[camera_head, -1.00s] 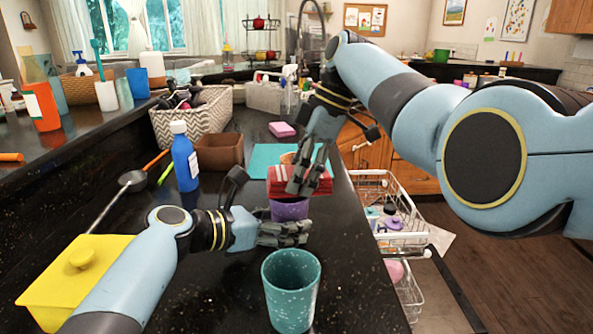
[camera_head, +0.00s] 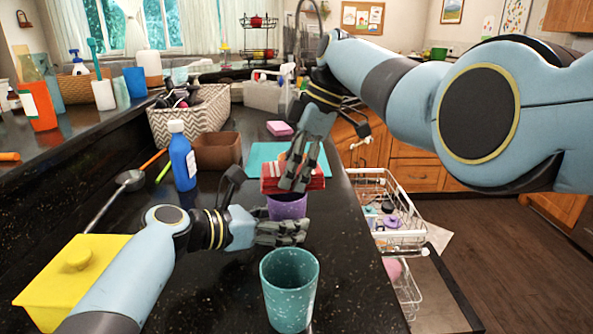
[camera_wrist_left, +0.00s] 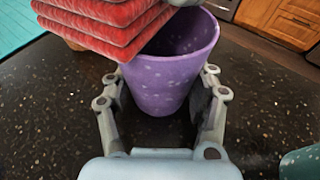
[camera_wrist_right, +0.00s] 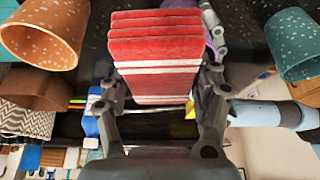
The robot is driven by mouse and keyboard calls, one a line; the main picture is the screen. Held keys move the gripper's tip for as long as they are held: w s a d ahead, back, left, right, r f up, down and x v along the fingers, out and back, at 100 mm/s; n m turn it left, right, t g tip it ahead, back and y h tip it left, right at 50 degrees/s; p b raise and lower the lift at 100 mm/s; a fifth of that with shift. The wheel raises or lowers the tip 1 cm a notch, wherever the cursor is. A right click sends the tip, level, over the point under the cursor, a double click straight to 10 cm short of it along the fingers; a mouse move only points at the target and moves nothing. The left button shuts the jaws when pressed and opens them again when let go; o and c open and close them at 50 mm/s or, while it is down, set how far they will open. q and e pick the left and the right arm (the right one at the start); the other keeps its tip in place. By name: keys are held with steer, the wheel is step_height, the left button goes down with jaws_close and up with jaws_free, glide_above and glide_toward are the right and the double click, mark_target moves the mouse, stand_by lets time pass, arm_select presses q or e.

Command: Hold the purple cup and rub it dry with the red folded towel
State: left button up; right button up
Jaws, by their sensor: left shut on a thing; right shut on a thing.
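The purple speckled cup (camera_head: 287,207) stands upright on the dark counter in the head view. My left gripper (camera_head: 290,231) is shut on it from the near side; the left wrist view shows the fingers on both sides of the cup (camera_wrist_left: 172,82). The red folded towel (camera_head: 272,179), with white stripes, is above the cup. My right gripper (camera_head: 297,183) is shut on the towel from above; the right wrist view shows the towel (camera_wrist_right: 155,50) between its fingers. In the left wrist view the towel (camera_wrist_left: 112,24) overlaps the cup's rim on the left; whether they touch is unclear.
A teal speckled cup (camera_head: 290,292) stands close in front of my left gripper. A blue bottle (camera_head: 183,158), brown box (camera_head: 217,150), ladle (camera_head: 118,190) and yellow lidded box (camera_head: 70,268) are to the left. A teal mat (camera_head: 262,152) lies behind. A white dish rack (camera_head: 392,215) is right.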

mark_target(305, 192)
steer(key=shift+s+d, duration=0.6)
steer(key=shift+s, duration=0.25)
steer(key=shift+s+d, duration=0.55)
steer(key=shift+s, duration=0.3)
steer(key=shift+w+r, duration=0.15)
steer(key=shift+w+a, duration=0.6)
steer(key=shift+w, duration=0.15)
steer(key=shift+w+a, duration=0.55)
steer(key=shift+w, duration=0.2)
steer(key=shift+f, duration=0.3)
steer(key=shift+s+d+r, duration=0.15)
steer(key=shift+s+r, duration=0.05)
steer(key=shift+s, duration=0.05)
steer(key=shift+s+d, duration=0.5)
steer(key=shift+s, duration=0.15)
steer(key=shift+s+d, duration=0.45)
steer(key=shift+s, duration=0.2)
steer(key=shift+r, duration=0.1)
steer(key=shift+w+a+f, duration=0.15)
steer(key=shift+w+f, duration=0.05)
steer(key=shift+w+a, duration=0.5)
steer(key=shift+w, duration=0.25)
steer(key=shift+w+a, duration=0.5)
steer(key=shift+w, duration=0.2)
steer(key=shift+r, duration=4.1)
